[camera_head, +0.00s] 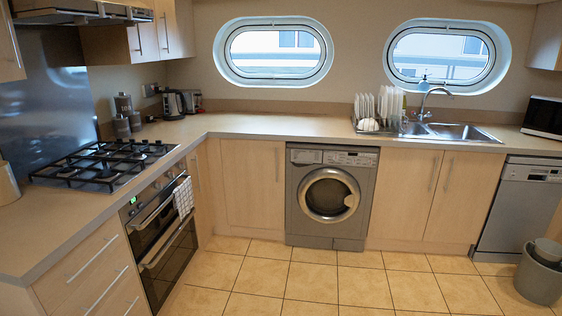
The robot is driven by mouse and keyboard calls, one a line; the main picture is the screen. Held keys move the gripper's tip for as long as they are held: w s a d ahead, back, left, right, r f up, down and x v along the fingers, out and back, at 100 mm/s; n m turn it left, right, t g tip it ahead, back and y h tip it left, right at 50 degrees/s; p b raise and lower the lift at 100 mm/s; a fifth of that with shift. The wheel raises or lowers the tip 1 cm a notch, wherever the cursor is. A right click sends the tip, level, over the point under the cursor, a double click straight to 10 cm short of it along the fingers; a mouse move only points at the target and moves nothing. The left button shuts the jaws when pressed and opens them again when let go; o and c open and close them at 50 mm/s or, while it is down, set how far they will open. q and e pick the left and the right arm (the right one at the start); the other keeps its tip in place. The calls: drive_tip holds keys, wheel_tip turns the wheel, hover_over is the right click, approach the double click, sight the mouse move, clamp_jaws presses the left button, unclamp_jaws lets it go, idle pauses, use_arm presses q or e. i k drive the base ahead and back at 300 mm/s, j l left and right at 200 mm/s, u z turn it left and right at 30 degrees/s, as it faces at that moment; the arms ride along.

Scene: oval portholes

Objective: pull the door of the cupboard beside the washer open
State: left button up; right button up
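The washer (331,199) is grey with a round door, set under the counter at the back. Directly left of it is a light wood cupboard door (251,187), closed, with a vertical handle (277,165) near its right edge. Right of the washer are two more closed wood cupboard doors, the nearer one (403,195) beside the washer with a handle (432,171) near its right edge, the other (462,197) with a handle at its left. Neither of my grippers shows in the head view.
An oven (163,241) with a hanging towel (183,198) and drawers (96,272) line the left side. A dishwasher (517,208) and a grey bin (540,273) stand at the right. The tiled floor (330,283) before the washer is clear.

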sight(254, 170)
drive_tip(key=i+l+u, duration=0.15)
drive_tip(key=i, duration=2.2)
